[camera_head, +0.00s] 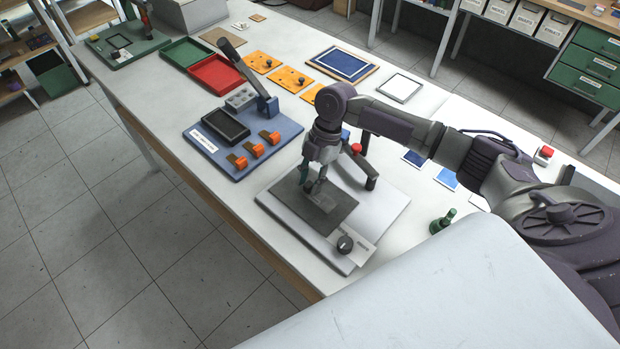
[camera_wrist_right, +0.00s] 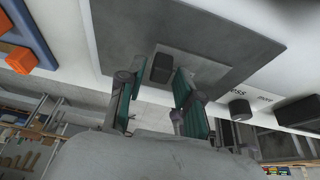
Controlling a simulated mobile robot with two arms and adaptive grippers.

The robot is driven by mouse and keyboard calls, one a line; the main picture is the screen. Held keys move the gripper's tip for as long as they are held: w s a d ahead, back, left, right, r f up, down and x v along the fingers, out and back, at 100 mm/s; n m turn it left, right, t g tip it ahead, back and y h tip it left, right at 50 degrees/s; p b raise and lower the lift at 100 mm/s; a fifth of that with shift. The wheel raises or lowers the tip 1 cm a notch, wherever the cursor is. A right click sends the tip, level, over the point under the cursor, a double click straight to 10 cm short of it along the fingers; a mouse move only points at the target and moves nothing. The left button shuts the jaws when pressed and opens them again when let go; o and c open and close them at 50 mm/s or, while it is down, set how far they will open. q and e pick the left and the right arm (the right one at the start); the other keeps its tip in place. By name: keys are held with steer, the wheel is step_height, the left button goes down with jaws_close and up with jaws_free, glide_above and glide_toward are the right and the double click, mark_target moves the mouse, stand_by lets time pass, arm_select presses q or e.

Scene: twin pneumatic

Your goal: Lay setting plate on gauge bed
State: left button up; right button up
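A small light-grey plate (camera_wrist_right: 205,68) with a dark block-shaped grip (camera_wrist_right: 162,68) lies over a larger dark-grey bed (camera_wrist_right: 125,40) in the right wrist view. In the head view the dark bed (camera_head: 336,212) is on a light-grey press base (camera_head: 378,218); my gripper mostly hides the small plate. My right gripper (camera_head: 314,190) is above it, and its green-padded fingers (camera_wrist_right: 156,88) stand apart with the dark grip near and between their tips. I cannot tell whether they touch it. My left gripper is out of view.
A black knob (camera_head: 345,243) and a dark lever with a red end (camera_head: 357,149) are close to my right gripper. A blue fixture (camera_head: 228,166) with orange clamps stands to the left. Red (camera_head: 215,75) and green (camera_head: 187,52) trays lie behind. A green bottle-like piece (camera_head: 442,222) stands right.

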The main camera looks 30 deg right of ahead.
steer(key=shift+o, duration=0.2)
steer(key=shift+r, duration=0.1)
steer(key=shift+w+d+r, duration=0.1)
steer(key=shift+d+r, duration=0.05)
steer(key=shift+r, duration=0.1)
steer(key=b+v, duration=0.2)
steer(key=v, duration=0.9)
steer(key=shift+r+b, duration=0.15)
steer(key=shift+b, duration=0.2)
